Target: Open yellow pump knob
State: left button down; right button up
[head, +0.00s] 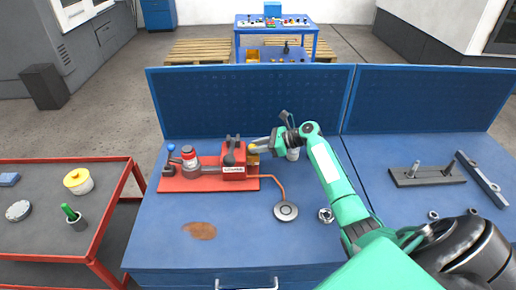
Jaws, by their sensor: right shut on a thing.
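The pump (233,160) is a red unit on a red base plate (210,185) on the blue workbench. A yellow knob (253,149) sits at the right side of the pump and is partly hidden by my right gripper. My right gripper (260,146) comes in from the right on a green arm and is shut on the yellow knob. The small picture does not show how far the knob is turned. My left gripper is not in view.
A copper pipe (278,187) runs from the pump to a round grey disc (286,211). A blue-topped valve (170,157) and a red-banded gauge (189,158) stand left. A blue back panel (250,103) rises behind. The bench front is mostly clear around a brown stain (200,230).

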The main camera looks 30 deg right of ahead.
jog(key=n+g+y+b, duration=0.1)
jog(key=n+g+y, duration=0.1)
jog(key=n, duration=0.1)
jog(key=shift+w+d+f+g+b, duration=0.2)
jog(key=shift+w+g+b, duration=0.1)
jog(key=shift+g+b, duration=0.1)
jog(key=shift+w+n+g+y+b, duration=0.15)
jog(key=shift+n+g+y+b, duration=0.25)
jog(key=shift+n+g+b, duration=0.4)
jog(key=n+g+b, duration=0.1)
jog(key=g+b, duration=0.1)
jog(key=n+g+b, duration=0.3)
jog(key=shift+w+d+r+n+g+y+b, duration=0.1)
jog(key=shift+w+n+g+y+b, duration=0.2)
jog(key=shift+n+g+y+b, duration=0.1)
jog(key=o, duration=0.7)
jog(key=shift+r, duration=0.1)
